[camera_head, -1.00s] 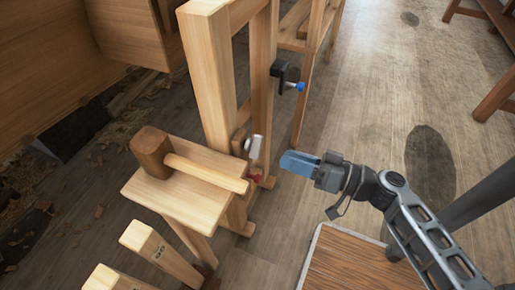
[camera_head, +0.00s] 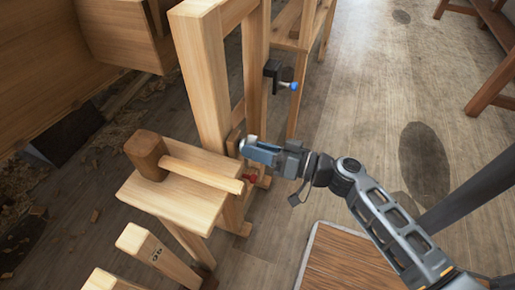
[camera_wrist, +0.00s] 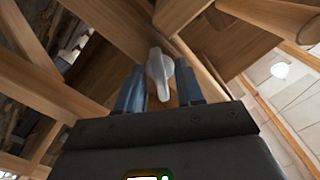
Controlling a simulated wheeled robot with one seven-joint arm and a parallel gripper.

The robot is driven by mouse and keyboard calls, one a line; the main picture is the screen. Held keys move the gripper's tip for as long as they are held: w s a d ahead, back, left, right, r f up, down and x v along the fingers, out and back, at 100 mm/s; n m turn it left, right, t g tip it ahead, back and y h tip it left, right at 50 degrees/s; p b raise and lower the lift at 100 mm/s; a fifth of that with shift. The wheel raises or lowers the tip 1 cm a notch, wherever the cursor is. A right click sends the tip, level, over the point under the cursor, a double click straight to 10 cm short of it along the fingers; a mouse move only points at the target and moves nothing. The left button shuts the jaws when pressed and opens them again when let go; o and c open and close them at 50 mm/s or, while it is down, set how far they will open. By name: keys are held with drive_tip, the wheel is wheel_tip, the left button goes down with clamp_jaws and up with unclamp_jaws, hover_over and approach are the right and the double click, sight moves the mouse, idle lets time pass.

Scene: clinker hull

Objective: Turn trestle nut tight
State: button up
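The trestle nut, a pale grey wing-shaped piece (camera_head: 251,140), sits on the side of the wooden trestle (camera_head: 207,90), partly hidden behind my fingertips in the head view. In the wrist view the nut (camera_wrist: 159,66) stands upright ahead, between my two blue fingers. My gripper (camera_head: 258,152) has reached the nut; it also shows in the wrist view (camera_wrist: 160,88). The fingers are apart, one on each side of the nut, and do not appear closed on it.
A small bench (camera_head: 180,196) with a wooden mallet (camera_head: 148,154) stands left of my gripper. A red-ended part (camera_head: 249,177) is just below it. A black clamp with a blue knob (camera_head: 276,76) is above, on the trestle.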

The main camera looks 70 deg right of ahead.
clamp_jaws()
drive_tip(key=shift+m+p, duration=1.25)
drive_tip(key=shift+m, duration=3.05)
drive_tip(key=shift+o, duration=0.4)
unclamp_jaws()
drive_tip(key=shift+s, duration=0.1)
